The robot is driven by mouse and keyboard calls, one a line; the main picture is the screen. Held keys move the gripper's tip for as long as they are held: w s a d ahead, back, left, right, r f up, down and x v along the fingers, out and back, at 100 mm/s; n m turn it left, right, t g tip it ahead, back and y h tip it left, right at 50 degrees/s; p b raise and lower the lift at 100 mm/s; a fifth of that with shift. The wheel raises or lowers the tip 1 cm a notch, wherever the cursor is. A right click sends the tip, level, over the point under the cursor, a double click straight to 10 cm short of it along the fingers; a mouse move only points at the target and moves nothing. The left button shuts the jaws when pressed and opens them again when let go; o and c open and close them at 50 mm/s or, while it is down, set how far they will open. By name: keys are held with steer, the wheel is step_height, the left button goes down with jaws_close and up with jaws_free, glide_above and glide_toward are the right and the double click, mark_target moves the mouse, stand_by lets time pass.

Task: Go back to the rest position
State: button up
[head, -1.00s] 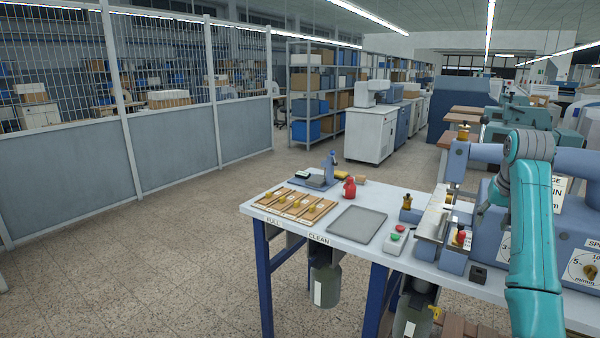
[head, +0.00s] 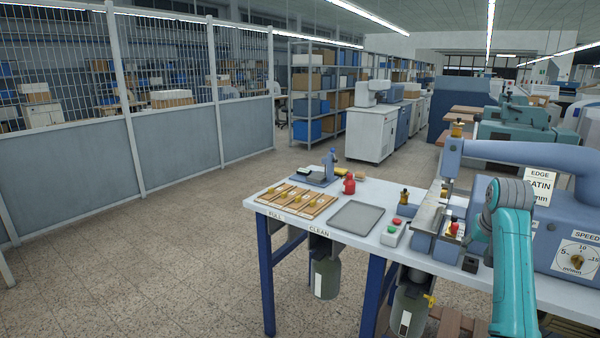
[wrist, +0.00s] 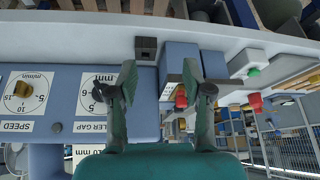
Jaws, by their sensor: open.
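My gripper (wrist: 159,85) is open, with its two fingers apart and nothing between them in the wrist view. The blue machine (wrist: 70,105) with its dials and the edge of the white bench (wrist: 80,35) lie beyond it. In the head view my teal arm with its grey joint rises at the right, in front of the blue machine (head: 565,225). The fingers are not clearly visible in the head view. The wrist view shows the room upside down.
The white bench (head: 300,222) holds a wooden rack (head: 297,200), a grey tray (head: 356,216), a red bottle (head: 349,184) and a button box (head: 394,232). The floor (head: 170,260) to its left is clear, up to a grey fence (head: 175,145).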

steer(key=s+a+f+t, duration=0.1)
steer(key=s+a+f, duration=0.15)
steer(key=f, duration=0.55)
steer(key=s+a+f+n+t, duration=0.15)
steer(key=a+f, duration=0.25)
steer(key=f, duration=0.5)
steer(key=s+a+f, duration=0.3)
steer(key=f, duration=0.5)
steer(key=s+a+f+t, duration=0.1)
steer(key=s+a+f, duration=0.3)
steer(key=s+f, duration=0.3)
steer(key=s+a+f+t, duration=0.1)
steer(key=s+a+f, duration=0.4)
steer(key=s, duration=0.4)
steer(key=s+a+r+n+t, duration=0.1)
steer(key=s+a, duration=0.2)
steer(key=s, duration=0.8)
steer(key=s+a+r+n+t, duration=0.1)
steer(key=s+a+t, duration=0.15)
steer(key=s, duration=0.75)
steer(key=s+a+r+t+y, duration=0.1)
steer(key=s+a+r, duration=0.1)
steer(key=s+r, duration=0.6)
steer(key=s+a+r+n+t, duration=0.1)
steer(key=s+a+r, duration=0.1)
steer(key=s+r, duration=0.6)
steer(key=s, duration=0.3)
steer(key=shift+r+y, duration=0.4)
